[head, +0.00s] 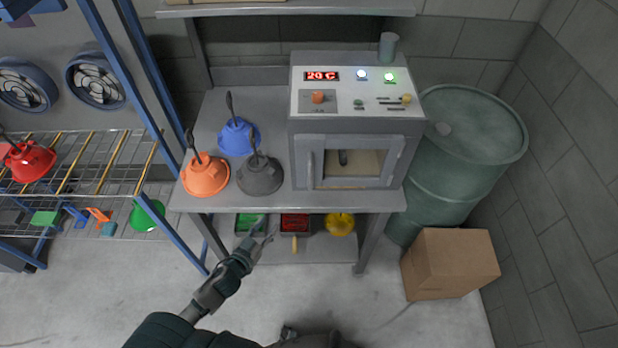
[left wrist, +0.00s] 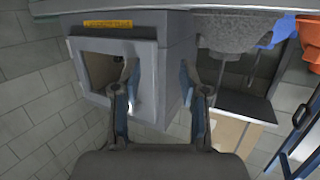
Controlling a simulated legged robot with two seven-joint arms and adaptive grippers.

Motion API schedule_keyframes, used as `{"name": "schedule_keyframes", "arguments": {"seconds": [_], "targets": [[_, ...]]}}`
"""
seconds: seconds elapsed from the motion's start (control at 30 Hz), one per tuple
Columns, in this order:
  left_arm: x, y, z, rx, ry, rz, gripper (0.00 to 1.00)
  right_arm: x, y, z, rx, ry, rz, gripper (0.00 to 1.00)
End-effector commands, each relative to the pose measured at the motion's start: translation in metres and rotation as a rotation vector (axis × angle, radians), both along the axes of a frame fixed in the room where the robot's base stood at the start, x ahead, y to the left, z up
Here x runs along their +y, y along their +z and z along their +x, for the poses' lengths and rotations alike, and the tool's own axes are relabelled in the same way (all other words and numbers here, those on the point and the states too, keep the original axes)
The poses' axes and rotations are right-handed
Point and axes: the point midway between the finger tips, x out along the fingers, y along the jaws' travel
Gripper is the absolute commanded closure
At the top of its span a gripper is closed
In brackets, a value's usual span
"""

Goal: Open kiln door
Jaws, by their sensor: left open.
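The grey kiln (head: 352,135) stands at the right end of the workbench, its panel reading 20 °C. Its door (head: 395,163) looks shut, with a window in it and an upright handle (head: 311,168) at its left side. In the left wrist view, the picture is turned over and the door frame (left wrist: 91,46) shows at upper left. My left gripper (head: 263,236) is open and empty, in front of the bench and below and left of the door. In the left wrist view its fingers (left wrist: 160,78) are spread, overlapping the kiln in the picture; contact cannot be told. My right gripper is not clearly visible.
Blue (head: 238,138), orange (head: 205,176) and dark grey (head: 260,176) hoods stand on the bench left of the kiln. A green barrel (head: 455,160) and cardboard box (head: 450,264) stand at right. A wire rack (head: 75,165) is at left. The floor in front is clear.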

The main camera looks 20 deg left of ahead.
Motion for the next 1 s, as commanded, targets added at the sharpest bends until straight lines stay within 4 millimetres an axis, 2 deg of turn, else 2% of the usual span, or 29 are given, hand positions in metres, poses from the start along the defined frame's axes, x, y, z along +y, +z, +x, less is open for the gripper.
{"name": "schedule_keyframes", "arguments": {"seconds": [0.03,0.1,0.2,0.23,0.37,0.47,1.0], "targets": [[-0.013,0.033,-0.004,-0.058,-0.035,-0.023,0.57,0.001,-0.003,-0.001,0.001,0.0,0.002,0.6],[-0.028,0.071,-0.01,-0.12,-0.071,-0.057,0.57,0.003,-0.005,-0.001,0.002,-0.001,0.004,0.6],[-0.042,0.105,-0.018,-0.174,-0.106,-0.09,0.57,0.005,-0.006,-0.002,0.002,-0.001,0.007,0.6],[-0.044,0.111,-0.019,-0.183,-0.111,-0.096,0.57,0.006,-0.006,-0.002,0.002,-0.001,0.007,0.6],[-0.048,0.12,-0.016,-0.197,-0.121,-0.107,0.57,0.006,-0.004,-0.002,0.003,-0.001,0.007,0.6],[-0.051,0.121,-0.004,-0.199,-0.121,-0.107,0.57,0.006,-0.001,-0.002,0.003,-0.001,0.007,0.6],[-0.086,0.121,0.107,-0.197,-0.118,-0.104,0.57,0.004,0.021,-0.001,0.001,0.0,0.005,0.6]]}}
